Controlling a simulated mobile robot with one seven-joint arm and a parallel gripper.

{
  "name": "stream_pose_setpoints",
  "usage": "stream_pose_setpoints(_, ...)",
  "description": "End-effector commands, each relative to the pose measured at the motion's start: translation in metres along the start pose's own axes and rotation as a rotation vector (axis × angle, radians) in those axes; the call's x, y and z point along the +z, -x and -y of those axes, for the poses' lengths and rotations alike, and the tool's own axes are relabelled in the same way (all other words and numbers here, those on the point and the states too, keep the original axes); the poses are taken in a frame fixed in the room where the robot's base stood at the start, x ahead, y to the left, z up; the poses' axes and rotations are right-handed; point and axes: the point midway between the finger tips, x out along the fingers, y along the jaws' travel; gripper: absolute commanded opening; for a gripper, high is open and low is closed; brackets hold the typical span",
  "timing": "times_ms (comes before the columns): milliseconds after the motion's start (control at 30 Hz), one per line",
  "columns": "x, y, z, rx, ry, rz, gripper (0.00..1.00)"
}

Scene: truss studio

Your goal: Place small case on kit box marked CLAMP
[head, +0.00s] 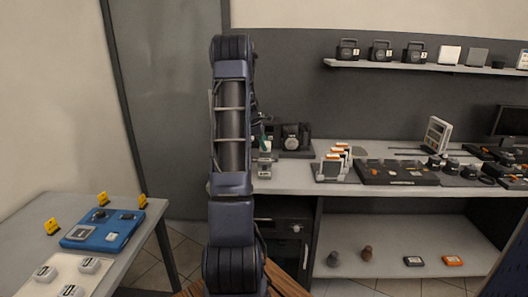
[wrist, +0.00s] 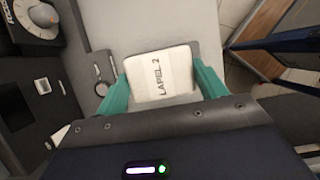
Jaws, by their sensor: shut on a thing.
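In the wrist view, the teal fingers of my gripper (wrist: 162,78) are shut on a small white case (wrist: 172,88) labelled "LAPEL 2", one finger at each side. Below it is a pale grey counter surface; I cannot tell whether the case touches it. In the head view my arm covers the middle, and a bit of my gripper (head: 267,143) shows at its right side by the counter. Small white labelled boxes (head: 88,265) stand on the left table, their lettering too small to read. I cannot make out a kit box marked CLAMP.
A blue tray (head: 82,238) with dark items and yellow tags beside it lies on the left table (head: 45,213). The counter (head: 290,180) holds a dial device (head: 291,138), orange-and-white cards (head: 338,155) and dark trays (head: 395,175). Black cases (head: 380,50) line the wall shelf.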

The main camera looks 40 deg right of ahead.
Motion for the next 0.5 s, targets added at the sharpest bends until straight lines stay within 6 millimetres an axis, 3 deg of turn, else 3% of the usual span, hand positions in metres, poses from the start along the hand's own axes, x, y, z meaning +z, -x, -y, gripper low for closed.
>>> stream_pose_setpoints(300, -0.014, -0.034, 0.000, -0.002, 0.001, 0.000, 0.47)
stream_pose_setpoints(500, -0.016, -0.038, 0.000, 0.000, 0.000, 0.000, 0.47)
